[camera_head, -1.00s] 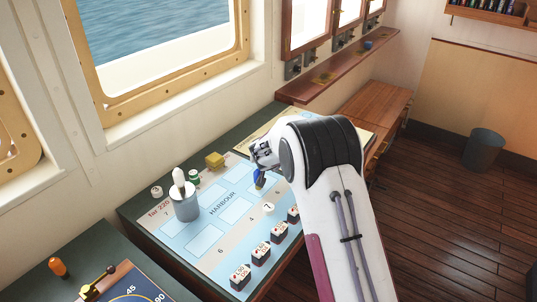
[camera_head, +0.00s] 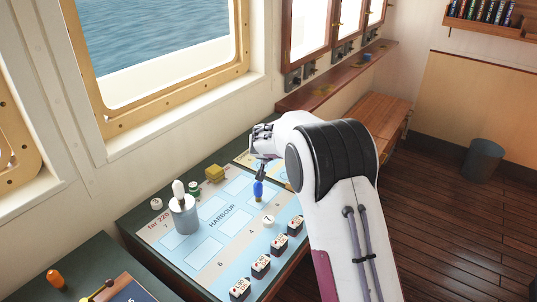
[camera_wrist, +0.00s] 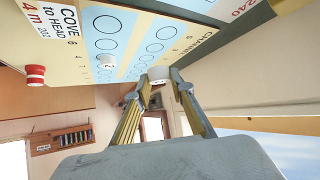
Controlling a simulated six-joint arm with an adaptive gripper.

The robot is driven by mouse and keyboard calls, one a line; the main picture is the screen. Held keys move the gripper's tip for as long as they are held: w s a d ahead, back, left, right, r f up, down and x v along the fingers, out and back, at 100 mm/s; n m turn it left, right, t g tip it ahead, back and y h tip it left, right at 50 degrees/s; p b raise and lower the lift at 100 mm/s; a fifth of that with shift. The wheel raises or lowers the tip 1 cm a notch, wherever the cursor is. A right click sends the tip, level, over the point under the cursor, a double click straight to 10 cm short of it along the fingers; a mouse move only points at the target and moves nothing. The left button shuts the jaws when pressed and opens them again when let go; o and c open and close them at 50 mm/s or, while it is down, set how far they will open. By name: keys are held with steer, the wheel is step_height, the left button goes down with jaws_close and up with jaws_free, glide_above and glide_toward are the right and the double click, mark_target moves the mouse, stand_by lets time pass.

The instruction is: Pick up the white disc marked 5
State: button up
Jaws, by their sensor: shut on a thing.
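In the wrist view my gripper (camera_wrist: 160,77) has its two fingers closed around a small white disc (camera_wrist: 159,73), held at the fingertips. The dark mark on the disc is too small to read. The disc is seen against the edge of the cove and channel chart (camera_wrist: 75,45); I cannot tell the gap between them. In the head view my wrist and arm are over the far end of the desk, and the fingertips and held disc cannot be made out there.
A white disc marked 2 (camera_wrist: 106,62) and a red-and-white cylinder (camera_wrist: 36,75) stand on that chart.

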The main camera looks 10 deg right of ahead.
steer(key=shift+r, duration=1.4)
steer(key=shift+a, duration=0.1)
